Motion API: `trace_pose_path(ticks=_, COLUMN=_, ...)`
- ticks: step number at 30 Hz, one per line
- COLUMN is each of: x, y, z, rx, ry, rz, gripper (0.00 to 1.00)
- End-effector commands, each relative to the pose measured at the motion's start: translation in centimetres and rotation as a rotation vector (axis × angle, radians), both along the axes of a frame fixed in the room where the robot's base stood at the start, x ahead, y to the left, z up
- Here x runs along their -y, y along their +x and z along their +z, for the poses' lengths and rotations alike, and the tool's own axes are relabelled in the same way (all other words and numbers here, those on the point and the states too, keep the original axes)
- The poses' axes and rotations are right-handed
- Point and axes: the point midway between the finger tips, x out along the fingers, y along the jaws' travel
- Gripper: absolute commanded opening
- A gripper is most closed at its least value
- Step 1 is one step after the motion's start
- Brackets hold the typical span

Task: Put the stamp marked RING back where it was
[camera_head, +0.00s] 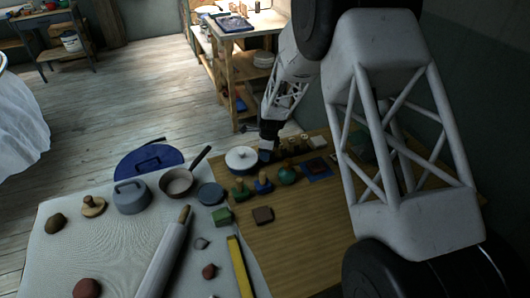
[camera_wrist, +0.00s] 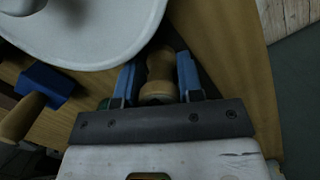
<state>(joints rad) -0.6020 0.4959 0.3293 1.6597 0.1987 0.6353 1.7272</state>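Several stamps, including a blue one (camera_head: 263,185) and a green one (camera_head: 240,190), stand along the board.
The white pot's rim (camera_wrist: 90,55) is close to my fingers. A dark blue tile (camera_head: 317,169), a green block (camera_head: 223,217) and a brown block (camera_head: 263,215) lie on the board (camera_head: 310,230). A saucepan (camera_head: 177,183) and rolling pin (camera_head: 164,258) lie left. The board's front is mostly clear.

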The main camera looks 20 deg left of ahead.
Motion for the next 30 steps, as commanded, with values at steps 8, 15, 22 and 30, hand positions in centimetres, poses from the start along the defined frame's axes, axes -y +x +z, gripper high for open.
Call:
trace_pose_path(ticks=8, x=0.0, y=0.0, z=0.0, rx=0.000, ry=0.000, rz=0.000, gripper=0.60)
trace_pose_path(ticks=15, x=0.0, y=0.0, z=0.2, rx=0.001, ry=0.000, rz=0.000, gripper=0.60)
trace_pose_path(ticks=22, x=0.1, y=0.1, z=1.4, rx=0.002, ry=0.002, rz=0.000, gripper=0.60)
trace_pose_path(ticks=30, x=0.5, y=0.3, z=5.0, rx=0.003, ry=0.002, rz=0.000, gripper=0.60)
